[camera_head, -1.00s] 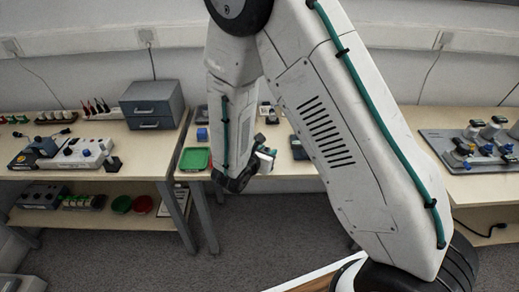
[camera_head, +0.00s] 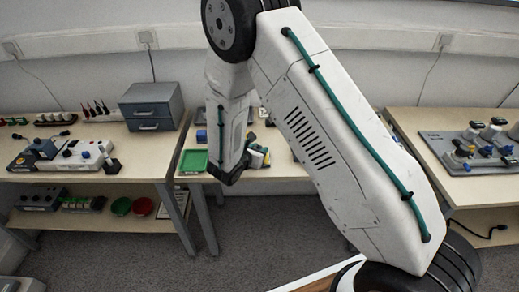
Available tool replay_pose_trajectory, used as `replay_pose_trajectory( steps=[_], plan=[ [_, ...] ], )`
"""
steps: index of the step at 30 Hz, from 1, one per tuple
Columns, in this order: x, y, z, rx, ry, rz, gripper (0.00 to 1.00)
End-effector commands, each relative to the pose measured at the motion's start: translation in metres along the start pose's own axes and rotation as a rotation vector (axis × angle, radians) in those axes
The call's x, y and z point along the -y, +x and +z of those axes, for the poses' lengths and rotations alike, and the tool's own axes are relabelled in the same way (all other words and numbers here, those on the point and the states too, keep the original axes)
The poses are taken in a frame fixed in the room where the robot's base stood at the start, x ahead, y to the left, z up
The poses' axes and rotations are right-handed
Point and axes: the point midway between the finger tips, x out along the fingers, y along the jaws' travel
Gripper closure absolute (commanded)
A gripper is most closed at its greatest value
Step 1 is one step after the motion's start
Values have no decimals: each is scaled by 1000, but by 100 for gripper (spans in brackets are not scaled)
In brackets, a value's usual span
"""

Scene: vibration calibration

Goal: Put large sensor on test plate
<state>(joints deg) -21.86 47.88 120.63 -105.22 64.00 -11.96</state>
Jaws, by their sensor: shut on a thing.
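A grey plate (camera_head: 432,145) lies on the right table and carries several round-topped blue, yellow and black devices. I cannot tell whether this is the test plate. No large sensor can be picked out for certain. My arm covers much of the middle table.
A green tray (camera_head: 193,161) and a blue block (camera_head: 201,135) are on the middle table's left. A grey drawer box (camera_head: 152,107) and several instruments stand on the left table (camera_head: 140,150). Red and green bowls (camera_head: 143,206) sit below.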

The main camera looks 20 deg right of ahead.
Motion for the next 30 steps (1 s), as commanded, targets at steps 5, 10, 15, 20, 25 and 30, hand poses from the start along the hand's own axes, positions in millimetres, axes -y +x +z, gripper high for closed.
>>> replay_pose_trajectory(
  steps=[5,10,15,20,25,30],
  plan=[
    [0,1,-2,0,-1,0,48],
    [0,1,-2,0,-1,0,48],
    [0,0,1,0,1,0,48],
    [0,-21,0,0,-2,3,48],
    [-1,-59,1,1,-1,5,48],
    [-1,-93,1,0,-2,4,48]
  ],
)
